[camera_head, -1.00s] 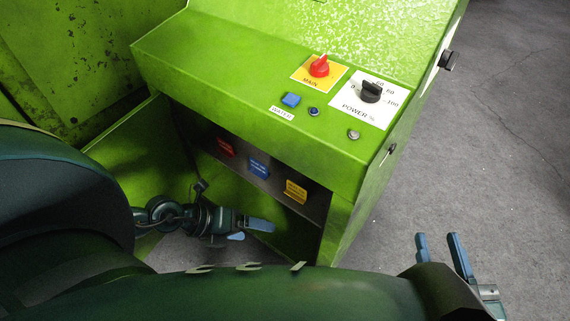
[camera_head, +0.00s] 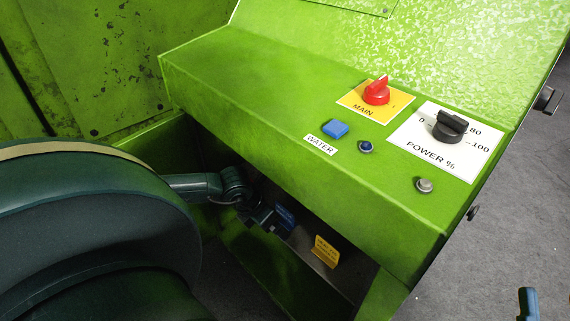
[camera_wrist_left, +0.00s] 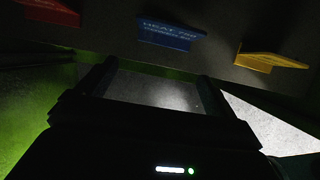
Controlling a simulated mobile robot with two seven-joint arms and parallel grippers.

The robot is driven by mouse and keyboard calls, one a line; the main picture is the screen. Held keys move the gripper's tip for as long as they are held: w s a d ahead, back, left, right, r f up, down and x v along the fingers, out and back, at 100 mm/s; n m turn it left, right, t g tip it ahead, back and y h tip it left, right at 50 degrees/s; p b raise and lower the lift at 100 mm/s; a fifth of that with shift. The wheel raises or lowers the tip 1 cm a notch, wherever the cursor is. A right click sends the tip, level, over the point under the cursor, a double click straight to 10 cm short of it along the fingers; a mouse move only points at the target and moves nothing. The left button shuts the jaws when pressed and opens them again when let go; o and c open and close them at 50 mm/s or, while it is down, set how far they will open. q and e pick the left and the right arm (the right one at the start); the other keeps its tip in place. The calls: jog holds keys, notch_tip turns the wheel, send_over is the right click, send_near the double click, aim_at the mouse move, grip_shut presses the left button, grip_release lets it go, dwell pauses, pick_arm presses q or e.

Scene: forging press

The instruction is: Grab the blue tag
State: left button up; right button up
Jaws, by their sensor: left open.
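The blue tag (camera_head: 285,215) hangs in the dark recess under the green control panel, between a red and a yellow tag. In the left wrist view the blue tag (camera_wrist_left: 170,34) with printed lettering lies just beyond the fingertips, roughly central. My left gripper (camera_head: 266,219) is inside the recess, close to the blue tag. In the wrist view the left gripper (camera_wrist_left: 152,82) has its fingers spread, with nothing between them. Only a blue finger of my right gripper (camera_head: 527,303) shows at the lower right.
The yellow tag (camera_head: 325,251) hangs to the right of the blue one, and the red tag (camera_wrist_left: 53,12) shows at the left in the wrist view. The panel's overhang (camera_head: 310,185) is above my left arm. A blue button, red switch and black knob sit on top.

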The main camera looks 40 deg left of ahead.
aim_at(284, 209)
pick_arm(q)
jog(key=w, duration=0.1)
jog(key=w+b, duration=0.1)
jog(key=w, duration=0.1)
jog(key=w+b, duration=0.1)
jog(key=w, duration=0.1)
jog(key=shift+w+d+f, duration=0.1)
jog(key=shift+d, duration=0.15)
jog(key=shift+w+f+b, duration=0.15)
jog(key=shift+w+b, duration=0.15)
jog(key=shift+w+f, duration=0.1)
jog(key=shift+f, duration=0.25)
pick_arm(e)
jog(key=r+n+y, duration=0.4)
jog(key=shift+d+t+y, duration=0.2)
jog(key=shift+t+y, duration=0.1)
pick_arm(q)
jog(key=shift+c, duration=0.4)
jog(key=c, duration=1)
jog(key=shift+o, duration=0.2)
jog(key=shift+r, duration=0.15)
pick_arm(e)
jog(key=shift+r, duration=0.1)
